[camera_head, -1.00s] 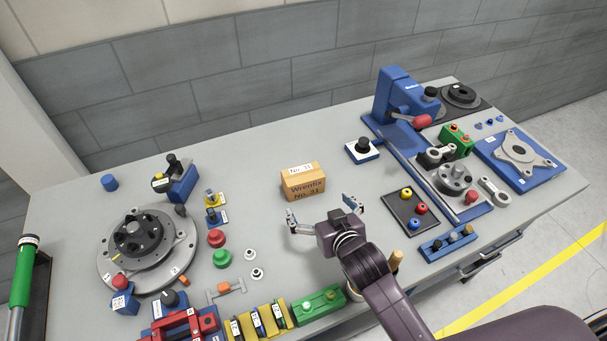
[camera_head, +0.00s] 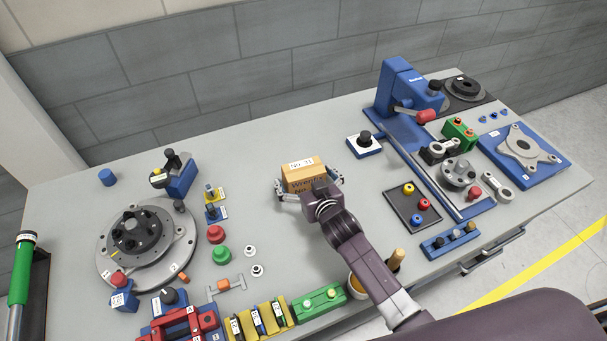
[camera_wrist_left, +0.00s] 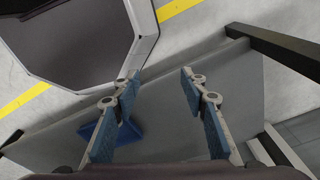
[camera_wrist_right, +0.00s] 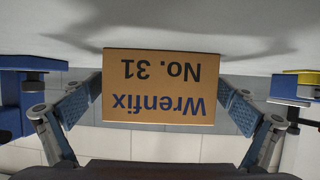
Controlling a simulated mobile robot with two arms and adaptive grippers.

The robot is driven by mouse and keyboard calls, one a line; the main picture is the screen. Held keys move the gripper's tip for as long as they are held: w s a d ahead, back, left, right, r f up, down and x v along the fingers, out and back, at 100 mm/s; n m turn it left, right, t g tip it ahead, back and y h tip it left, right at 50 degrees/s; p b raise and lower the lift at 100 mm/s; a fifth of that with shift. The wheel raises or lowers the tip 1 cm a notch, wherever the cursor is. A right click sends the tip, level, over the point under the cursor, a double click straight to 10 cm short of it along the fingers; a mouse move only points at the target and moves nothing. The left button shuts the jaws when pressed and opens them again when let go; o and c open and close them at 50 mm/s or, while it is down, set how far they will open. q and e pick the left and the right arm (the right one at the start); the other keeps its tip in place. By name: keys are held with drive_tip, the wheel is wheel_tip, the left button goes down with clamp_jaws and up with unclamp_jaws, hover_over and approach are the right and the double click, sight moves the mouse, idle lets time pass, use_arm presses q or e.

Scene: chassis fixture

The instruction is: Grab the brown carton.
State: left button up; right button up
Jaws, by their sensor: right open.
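The brown carton (camera_head: 301,173), with a white label on top, stands on the grey workbench near its middle. My right gripper (camera_head: 309,189) is at the carton, with one finger at each side of it. In the right wrist view the carton (camera_wrist_right: 160,87) fills the middle between the open fingers, its "Wrenfix No. 31" lettering upside down. The fingers look close to its sides, but I cannot tell whether they touch. My left gripper (camera_wrist_left: 160,85) shows only in the left wrist view, open and empty, away from the carton.
A round flange fixture (camera_head: 146,242) stands to the left. A blue press (camera_head: 402,88) and a dark tray with coloured knobs (camera_head: 413,207) are to the right. A green block (camera_head: 320,303) and yellow blocks line the front edge. The bench behind the carton is clear.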

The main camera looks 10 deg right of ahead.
drive_tip(key=c, duration=1.5)
use_arm(q)
drive_tip(key=shift+s+d, duration=0.1)
drive_tip(key=shift+s, duration=0.5)
use_arm(e)
drive_tip(key=shift+r, duration=0.1)
drive_tip(key=shift+c, duration=0.9)
